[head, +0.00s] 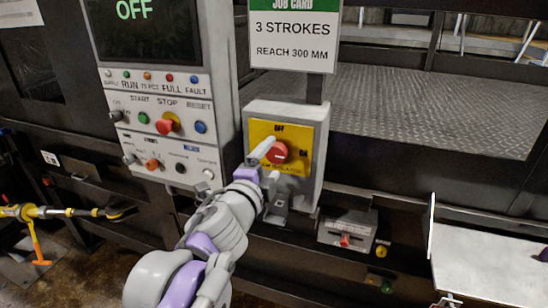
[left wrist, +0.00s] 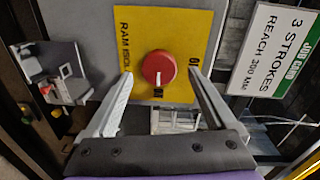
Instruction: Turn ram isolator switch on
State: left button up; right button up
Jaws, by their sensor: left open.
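The ram isolator switch is a red round knob (head: 278,152) on a yellow plate (head: 295,132) of a grey box, with OFF above and ON at its right. In the left wrist view the knob (left wrist: 158,69) sits between the two fingers, with a small pale mark on the side towards the ON label. My left gripper (head: 267,165) is open at the front of the box, one finger on each side of the knob. I cannot tell whether the fingers touch it. My right gripper is not in view.
A control panel (head: 160,110) with buttons and a screen (head: 150,28) reading OFF stands left of the box. A job card (head: 293,35) hangs above it. A small grey unit (head: 346,230) with a red knob sits below right, and a pale shelf (head: 490,265) juts out at right.

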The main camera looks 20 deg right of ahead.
pick_arm(q)
jog(key=v, duration=0.8)
jog(key=shift+b, duration=0.4)
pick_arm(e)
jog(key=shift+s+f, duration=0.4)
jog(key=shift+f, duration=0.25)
pick_arm(q)
jog(key=a+f+n+g+y, duration=0.1)
jog(key=a+f+n+y, duration=0.8)
jog(key=a+f+n, duration=0.75)
jog(key=s+a+f+n+g, duration=0.3)
jog(key=s+a+f, duration=0.2)
jog(key=s+f, duration=0.3)
jog(key=s+a+f+n+g, duration=0.3)
jog(key=s+a+f+g, duration=0.1)
jog(key=s+f, duration=0.4)
notch_tip(320, 180, down, 2)
jog(key=shift+a+f+n+g+y, duration=0.1)
jog(key=shift+a+n+g+y, duration=0.25)
jog(key=shift+a+y, duration=0.1)
